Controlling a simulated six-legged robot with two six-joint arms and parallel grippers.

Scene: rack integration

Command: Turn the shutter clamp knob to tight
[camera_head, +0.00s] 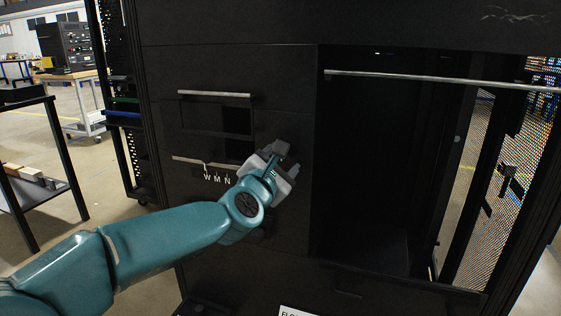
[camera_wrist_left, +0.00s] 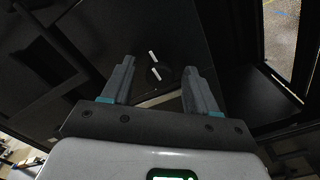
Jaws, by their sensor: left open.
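My left gripper (camera_head: 284,152) is at the black front panel (camera_head: 290,75) of the rack, right of the white letters. In the left wrist view the gripper (camera_wrist_left: 159,66) is open, its two grey fingers apart and pointing at the dark panel. In the head view my gripper hides this spot. My right gripper is in neither view.
White letters (camera_head: 217,177) and a thin light bar (camera_head: 190,161) are left of my gripper. A dark recessed window (camera_head: 215,115) sits above them. A large open bay (camera_head: 370,160) with a metal rod (camera_head: 440,81) across its top lies to the right.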

